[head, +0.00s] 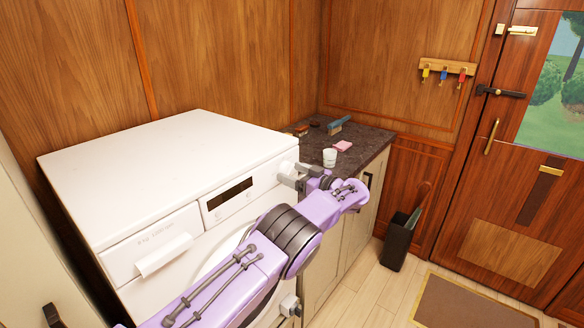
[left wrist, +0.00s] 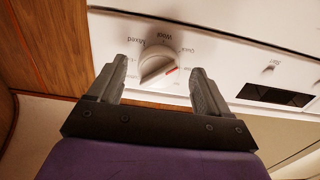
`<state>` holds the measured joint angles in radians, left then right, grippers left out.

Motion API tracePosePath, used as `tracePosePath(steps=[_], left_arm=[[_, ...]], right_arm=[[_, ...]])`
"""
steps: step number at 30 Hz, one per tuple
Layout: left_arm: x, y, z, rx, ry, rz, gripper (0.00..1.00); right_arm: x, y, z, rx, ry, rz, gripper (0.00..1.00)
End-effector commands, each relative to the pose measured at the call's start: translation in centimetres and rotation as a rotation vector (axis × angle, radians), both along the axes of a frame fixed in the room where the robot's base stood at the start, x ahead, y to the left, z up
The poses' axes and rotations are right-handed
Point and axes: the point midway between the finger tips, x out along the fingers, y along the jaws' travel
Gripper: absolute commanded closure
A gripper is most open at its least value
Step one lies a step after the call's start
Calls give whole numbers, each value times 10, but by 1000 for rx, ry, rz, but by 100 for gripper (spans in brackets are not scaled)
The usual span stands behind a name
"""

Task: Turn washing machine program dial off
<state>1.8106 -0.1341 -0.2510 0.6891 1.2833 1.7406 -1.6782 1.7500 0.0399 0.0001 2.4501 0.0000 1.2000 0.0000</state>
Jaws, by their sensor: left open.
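The white washing machine (head: 150,170) stands against the wooden wall, with its control panel along the top of its front. Its program dial (left wrist: 158,66) is a round white knob with a raised grip and a red mark, which points to the right in the left wrist view. Labels around it read upside down, among them Wool and Mixed. My left gripper (left wrist: 161,76) is open, its two grey fingers on either side of the dial; I cannot tell whether they touch it. In the head view, the left gripper (head: 293,177) is at the panel's right end and partly hides the dial. My right gripper is not in view.
A dark display (head: 230,193) and a detergent drawer (head: 160,250) are on the panel. A dark counter (head: 365,146) adjoins on the right, with a white cup (head: 329,157), a pink sponge (head: 342,146) and a brush (head: 340,125). A dark bin (head: 399,243) stands on the floor.

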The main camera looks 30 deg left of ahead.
Motion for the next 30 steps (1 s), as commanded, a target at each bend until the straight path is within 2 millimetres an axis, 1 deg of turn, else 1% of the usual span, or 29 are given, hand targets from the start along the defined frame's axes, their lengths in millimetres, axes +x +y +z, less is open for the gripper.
tracePosePath(steps=[1, 3, 10, 11, 12, 14, 15, 23, 26, 30], left_arm=[[0, 5, 1, 0, 1, 0, 21], [1, 8, 0, 1, 1, -1, 21], [1, 9, -1, 1, 0, -1, 21], [1, 8, -1, 1, 0, -1, 31], [1, 8, -1, 1, 0, -1, 44], [1, 8, -1, 1, 0, -1, 64], [1, 8, -1, 1, 0, -1, 76], [1, 8, -2, -1, -14, -1, 76], [1, 8, -3, -3, -40, 0, 76], [1, 8, -5, -10, -112, 0, 76]], right_arm=[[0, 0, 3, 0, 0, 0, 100], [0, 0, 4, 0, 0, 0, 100], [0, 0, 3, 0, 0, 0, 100], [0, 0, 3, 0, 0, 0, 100], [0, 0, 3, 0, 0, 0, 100], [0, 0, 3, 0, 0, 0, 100], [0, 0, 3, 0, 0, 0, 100], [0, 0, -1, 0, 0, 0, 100], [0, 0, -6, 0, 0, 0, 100], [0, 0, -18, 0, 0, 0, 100]])
